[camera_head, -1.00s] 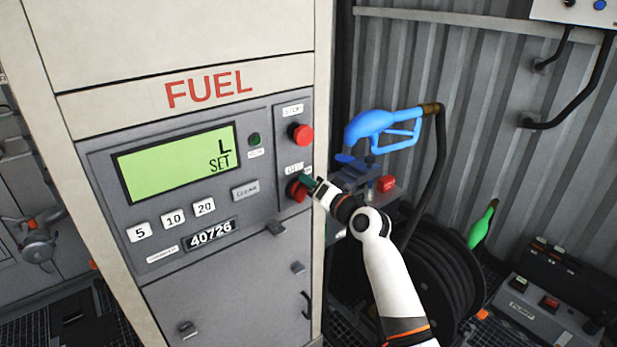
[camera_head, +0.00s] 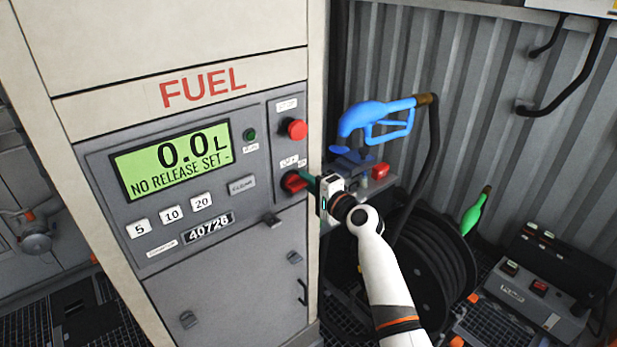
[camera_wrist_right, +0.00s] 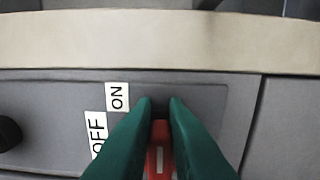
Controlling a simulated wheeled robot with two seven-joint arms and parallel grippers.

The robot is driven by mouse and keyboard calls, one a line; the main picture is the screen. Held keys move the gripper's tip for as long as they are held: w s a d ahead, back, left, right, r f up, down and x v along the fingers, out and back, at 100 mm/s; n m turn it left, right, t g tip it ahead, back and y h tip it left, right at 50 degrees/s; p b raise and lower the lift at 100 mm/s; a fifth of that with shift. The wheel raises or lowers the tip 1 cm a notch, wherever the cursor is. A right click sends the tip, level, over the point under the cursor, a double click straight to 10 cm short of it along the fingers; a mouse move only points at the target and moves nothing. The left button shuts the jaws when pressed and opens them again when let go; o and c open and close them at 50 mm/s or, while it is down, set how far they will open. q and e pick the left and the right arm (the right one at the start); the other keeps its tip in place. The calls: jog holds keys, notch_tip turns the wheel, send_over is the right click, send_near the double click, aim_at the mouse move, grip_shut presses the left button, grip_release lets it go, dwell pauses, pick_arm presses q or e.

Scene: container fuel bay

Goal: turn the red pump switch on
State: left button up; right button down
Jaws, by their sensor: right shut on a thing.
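The red pump switch (camera_head: 292,182) is a red knob on the right strip of the fuel dispenser panel, below a red round button. My right gripper (camera_head: 308,181) reaches it from the right, with its green fingers shut on the knob. In the right wrist view the red switch (camera_wrist_right: 160,150) sits between the two green fingertips (camera_wrist_right: 160,108), and its white mark points along the fingers. The ON label (camera_wrist_right: 117,97) and the OFF label (camera_wrist_right: 97,133) lie left of the fingers. My left gripper is not in view.
The dispenser display (camera_head: 172,158) reads 0.0 L and NO RELEASE SET. A red mushroom button (camera_head: 297,129) sits just above the switch. A blue nozzle (camera_head: 375,121) and a black hose reel (camera_head: 433,262) stand to the right, near my arm.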

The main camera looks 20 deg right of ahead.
jog(key=shift+a+f, duration=0.3)
jog(key=shift+f, duration=0.05)
jog(key=c, duration=1.4)
grip_release()
jog(key=shift+c, duration=0.2)
jog(key=shift+s+a+r, duration=0.1)
jog(key=shift+r, duration=0.1)
jog(key=shift+r, duration=0.1)
jog(key=shift+s+d, duration=0.3)
jog(key=shift+s, duration=0.05)
jog(key=b+v, duration=0.2)
jog(key=v, duration=0.9)
